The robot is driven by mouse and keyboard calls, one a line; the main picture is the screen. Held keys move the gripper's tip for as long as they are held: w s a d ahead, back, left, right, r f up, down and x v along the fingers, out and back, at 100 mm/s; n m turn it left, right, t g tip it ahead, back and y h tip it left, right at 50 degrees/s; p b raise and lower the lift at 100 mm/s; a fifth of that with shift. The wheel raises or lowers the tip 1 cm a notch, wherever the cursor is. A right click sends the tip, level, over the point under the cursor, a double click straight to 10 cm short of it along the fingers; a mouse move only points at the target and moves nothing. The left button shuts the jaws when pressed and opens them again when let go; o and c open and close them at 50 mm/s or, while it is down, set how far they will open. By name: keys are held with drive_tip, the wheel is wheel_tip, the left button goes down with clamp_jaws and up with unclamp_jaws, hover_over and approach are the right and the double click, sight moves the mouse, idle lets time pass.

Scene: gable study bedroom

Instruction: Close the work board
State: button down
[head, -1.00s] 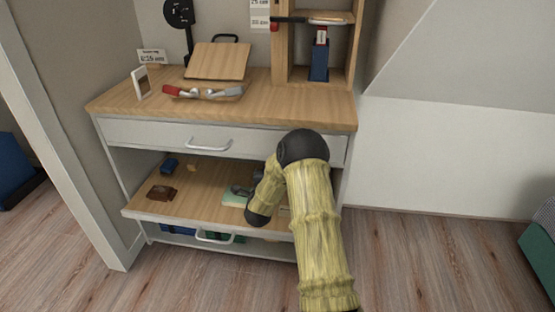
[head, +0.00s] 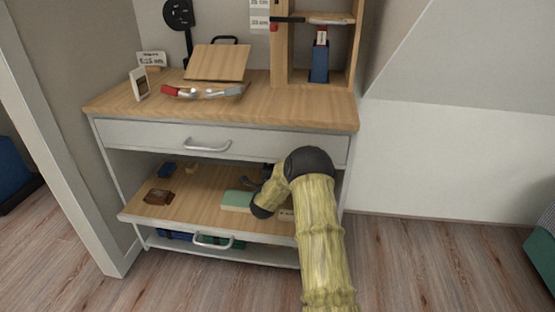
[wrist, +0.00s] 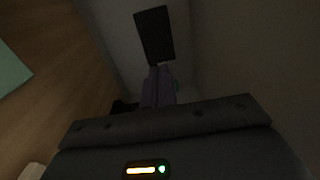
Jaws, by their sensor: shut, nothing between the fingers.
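The work board (head: 190,208) is a wooden pull-out shelf below the cabinet's top drawer. It juts out in front of the cabinet, with its pale front edge toward me. My gripper is mostly hidden behind my arm in the head view; a dark part of it (head: 254,182) shows above the board's right half. In the wrist view its fingers (wrist: 158,72) are together and empty, pointing toward a pale wall with a dark rectangle (wrist: 155,35). The board's wood (wrist: 60,60) fills the left of that view. I cannot tell whether the fingers touch anything.
On the board are a brown object (head: 158,197), a small blue block (head: 170,168) and a green book-like item (head: 237,200). A closed drawer with a handle (head: 207,146) is above; a lower tray with a handle (head: 213,241) is below.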

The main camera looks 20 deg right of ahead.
drive_tip(key=b+x, duration=0.4)
drive_tip(key=x, duration=0.4)
drive_tip(key=shift+d, duration=0.15)
